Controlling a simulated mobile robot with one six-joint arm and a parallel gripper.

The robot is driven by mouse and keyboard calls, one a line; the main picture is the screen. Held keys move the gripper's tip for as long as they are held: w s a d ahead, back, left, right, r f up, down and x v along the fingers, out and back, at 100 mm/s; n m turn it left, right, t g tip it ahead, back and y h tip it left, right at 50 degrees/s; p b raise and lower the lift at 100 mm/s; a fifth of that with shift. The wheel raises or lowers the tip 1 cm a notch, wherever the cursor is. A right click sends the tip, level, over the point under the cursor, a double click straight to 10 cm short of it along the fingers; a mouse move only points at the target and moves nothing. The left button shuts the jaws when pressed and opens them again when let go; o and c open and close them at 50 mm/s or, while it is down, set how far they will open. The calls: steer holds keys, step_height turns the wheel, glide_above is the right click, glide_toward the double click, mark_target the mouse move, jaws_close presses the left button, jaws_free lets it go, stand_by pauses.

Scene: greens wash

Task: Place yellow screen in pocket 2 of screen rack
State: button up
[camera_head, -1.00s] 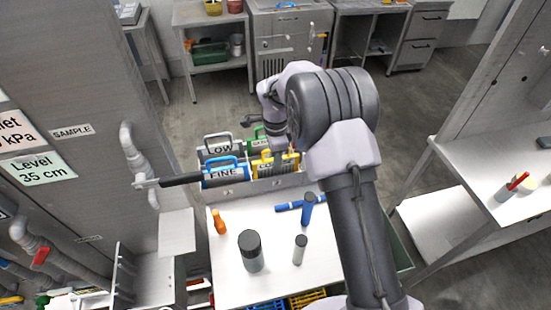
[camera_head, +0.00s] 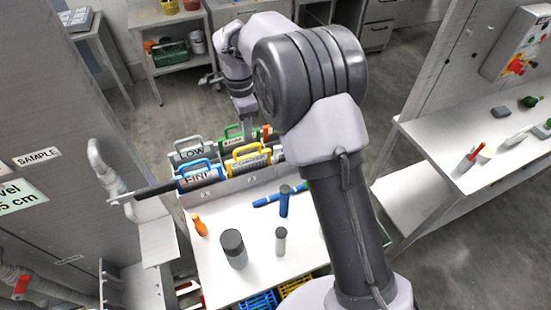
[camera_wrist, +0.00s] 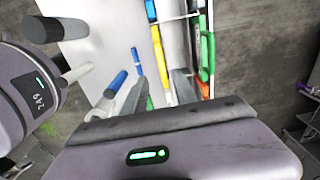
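The yellow screen (camera_head: 262,166) has a yellow handle and a printed plate. It stands upright in the front row of the rack (camera_head: 232,188), right of the blue FINE screen (camera_head: 203,182). The wrist view shows the yellow screen (camera_wrist: 162,62) nearly edge-on as a narrow strip. My gripper (camera_wrist: 160,74) is open, its two fingers apart with the yellow strip beyond and between them. In the head view my gripper (camera_head: 245,108) is above and behind the yellow screen, apart from it. Pocket numbers are not readable.
A grey LOW screen (camera_head: 188,152) and a green screen (camera_head: 232,135) stand behind. A dark-capped bottle (camera_head: 234,252), a smaller bottle (camera_head: 281,243), a blue bottle (camera_head: 285,200) and an orange bottle (camera_head: 200,227) stand on the white table. A pipe (camera_head: 110,170) is at left.

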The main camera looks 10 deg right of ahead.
steer(key=s+d+r+n+t+y, duration=0.1)
steer(key=s+d+r+n, duration=0.15)
steer(key=s+r, duration=0.4)
steer(key=s+d+r+n+t, duration=0.1)
steer(key=s+d+r+n, duration=0.15)
steer(key=s+r, duration=0.45)
steer(key=s+d+n+t, duration=0.1)
steer(key=s+n+t, duration=0.1)
steer(key=s, duration=0.7)
steer(key=s+d+n+t+y, duration=0.1)
steer(key=s+n, duration=0.3)
steer(key=s, duration=0.5)
steer(key=shift+d+r+t, duration=0.35)
steer(key=shift+r+t, duration=0.05)
steer(key=shift+r, duration=0.05)
